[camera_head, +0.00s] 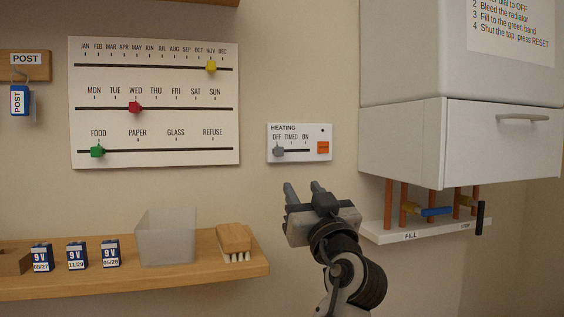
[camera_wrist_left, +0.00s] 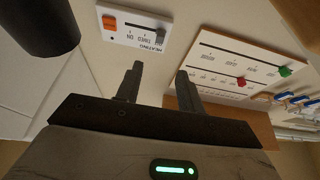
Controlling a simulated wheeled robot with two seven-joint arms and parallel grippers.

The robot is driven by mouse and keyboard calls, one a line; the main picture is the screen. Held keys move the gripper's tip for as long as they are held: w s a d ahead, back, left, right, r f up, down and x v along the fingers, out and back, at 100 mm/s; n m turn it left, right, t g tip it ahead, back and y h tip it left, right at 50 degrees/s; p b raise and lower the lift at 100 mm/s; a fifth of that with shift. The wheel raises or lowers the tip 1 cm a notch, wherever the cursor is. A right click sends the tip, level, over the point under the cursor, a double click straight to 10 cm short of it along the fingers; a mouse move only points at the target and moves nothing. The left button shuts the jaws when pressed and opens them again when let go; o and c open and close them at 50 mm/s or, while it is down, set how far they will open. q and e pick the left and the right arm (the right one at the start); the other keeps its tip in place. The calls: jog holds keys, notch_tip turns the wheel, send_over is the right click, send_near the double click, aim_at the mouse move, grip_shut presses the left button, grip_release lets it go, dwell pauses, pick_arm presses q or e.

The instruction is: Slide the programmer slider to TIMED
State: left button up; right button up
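The heating programmer (camera_head: 299,142) is a small white panel on the wall, marked OFF, TIMED and ON. Its grey slider (camera_head: 279,151) sits at the left end of the slot, under OFF. An orange button (camera_head: 323,148) is at the panel's right. My left gripper (camera_head: 303,188) is below the panel, fingers apart and empty, not touching it. In the left wrist view the panel (camera_wrist_left: 133,27) appears upside down beyond the two open fingers (camera_wrist_left: 158,78), with the grey slider (camera_wrist_left: 160,37) at its right end. My right gripper is in neither view.
A calendar board (camera_head: 155,122) with yellow, red and green sliders hangs left of the panel. A wooden shelf (camera_head: 130,284) below holds batteries, a translucent bin (camera_head: 166,238) and a brush (camera_head: 234,240). A white boiler (camera_head: 450,140) with pipes and valves stands at the right.

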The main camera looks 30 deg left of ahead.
aim_at(280, 153)
pick_arm(q)
jog(key=p+x, duration=0.4)
jog(key=x, duration=1.1)
jog(key=shift+w+a+f, duration=0.1)
jog(key=shift+w+a, duration=0.05)
jog(key=shift+w, duration=0.05)
grip_shut()
